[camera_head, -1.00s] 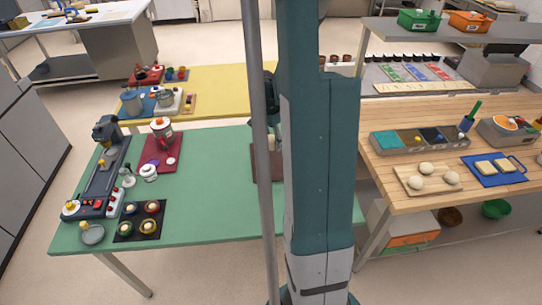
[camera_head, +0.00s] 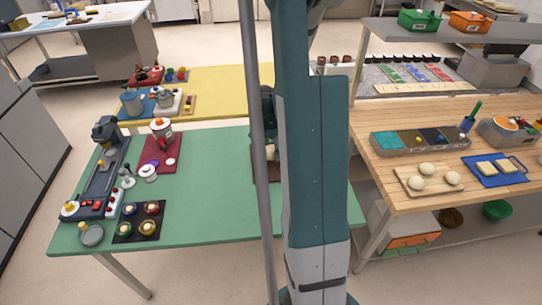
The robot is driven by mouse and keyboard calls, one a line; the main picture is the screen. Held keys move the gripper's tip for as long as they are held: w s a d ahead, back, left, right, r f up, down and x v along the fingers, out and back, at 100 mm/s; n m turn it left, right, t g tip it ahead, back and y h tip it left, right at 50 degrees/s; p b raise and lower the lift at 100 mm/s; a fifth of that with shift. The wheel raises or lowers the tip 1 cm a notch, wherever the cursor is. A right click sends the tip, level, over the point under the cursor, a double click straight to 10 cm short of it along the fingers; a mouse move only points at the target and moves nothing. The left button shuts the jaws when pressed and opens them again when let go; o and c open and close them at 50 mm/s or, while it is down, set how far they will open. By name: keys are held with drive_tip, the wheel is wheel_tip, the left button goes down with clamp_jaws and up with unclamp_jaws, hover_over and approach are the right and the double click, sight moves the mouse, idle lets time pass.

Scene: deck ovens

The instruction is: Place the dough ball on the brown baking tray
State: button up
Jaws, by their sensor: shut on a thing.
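The brown baking tray (camera_head: 274,174) lies on the green table. My arm and a grey pole cover most of it, so only narrow strips show. My gripper (camera_head: 271,148) is over the tray, largely hidden behind the pole and my arm. It is shut on a pale thing, apparently a dough ball (camera_head: 271,154). How far this is above the tray, or whether it touches, I cannot tell. Several more pale dough balls (camera_head: 425,169) sit on a wooden board (camera_head: 405,180) on the right-hand wooden table.
The green table (camera_head: 215,200) is clear left of the tray. A red mat (camera_head: 155,163) with a jug-like appliance, a black mat (camera_head: 125,235) with small bowls, and a grey machine (camera_head: 90,190) stand further left. A blue mat (camera_head: 510,178) lies at right.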

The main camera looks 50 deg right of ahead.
sight(269, 149)
drive_tip(key=shift+f, duration=1.15)
drive_tip(key=shift+f+b, duration=0.2)
drive_tip(key=shift+b, duration=0.1)
drive_tip(key=o, duration=1)
drive_tip(key=shift+r, duration=0.1)
drive_tip(key=shift+r, duration=0.2)
drive_tip(key=shift+a+r+p, duration=0.25)
drive_tip(key=shift+r+p, duration=0.05)
drive_tip(key=shift+r, duration=1.65)
drive_tip(key=shift+a+r+p, duration=0.2)
drive_tip(key=shift+r+p, duration=0.05)
drive_tip(key=shift+r, duration=1.75)
drive_tip(key=shift+a+r+p, duration=0.25)
drive_tip(key=shift+r+p, duration=0.05)
drive_tip(key=shift+r, duration=1.65)
